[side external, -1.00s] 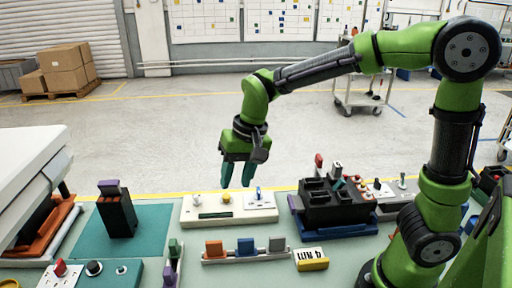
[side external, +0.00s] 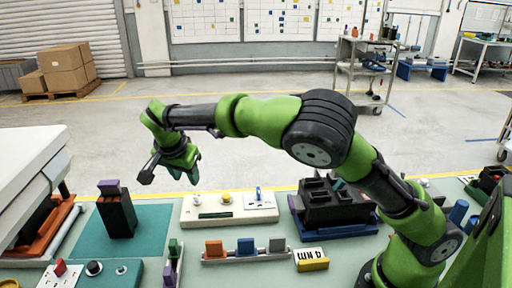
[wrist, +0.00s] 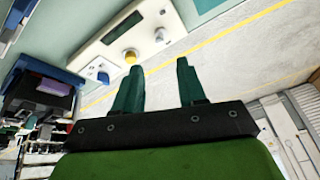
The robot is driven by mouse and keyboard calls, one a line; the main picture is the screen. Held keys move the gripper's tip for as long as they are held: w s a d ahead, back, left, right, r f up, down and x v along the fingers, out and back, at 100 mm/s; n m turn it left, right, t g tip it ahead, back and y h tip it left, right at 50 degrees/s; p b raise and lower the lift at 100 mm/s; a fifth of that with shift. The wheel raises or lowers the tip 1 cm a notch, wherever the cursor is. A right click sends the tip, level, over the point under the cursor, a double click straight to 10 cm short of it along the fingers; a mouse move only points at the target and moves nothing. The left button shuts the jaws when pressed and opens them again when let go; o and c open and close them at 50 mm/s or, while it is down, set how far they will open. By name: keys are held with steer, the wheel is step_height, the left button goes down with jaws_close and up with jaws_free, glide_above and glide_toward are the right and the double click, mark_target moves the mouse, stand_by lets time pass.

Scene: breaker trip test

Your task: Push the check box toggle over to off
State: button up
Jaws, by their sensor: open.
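The white box (side external: 228,209) lies on the bench with a white knob (side external: 197,198), a yellow round button (side external: 226,198) and a small blue toggle (side external: 258,193) at its right end. The toggle lever looks roughly upright; which way it is set I cannot tell. In the wrist view the white box (wrist: 88,48) is beyond the fingers, with the blue toggle (wrist: 103,77) and yellow button (wrist: 130,57) left of the fingertips. My gripper (side external: 186,178) is open and empty, above and behind the box's left end. It also shows in the wrist view (wrist: 160,66), touching nothing.
A black block on a blue base (side external: 330,207) stands right of the box. A purple-topped black block (side external: 117,212) stands on a teal mat at left. A row of coloured blocks (side external: 245,248) and a yellow-edged label (side external: 311,260) lie in front.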

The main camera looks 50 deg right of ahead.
mark_target(194, 196)
steer(key=x, duration=1.2)
steer(key=shift+f, duration=0.15)
jaws_close()
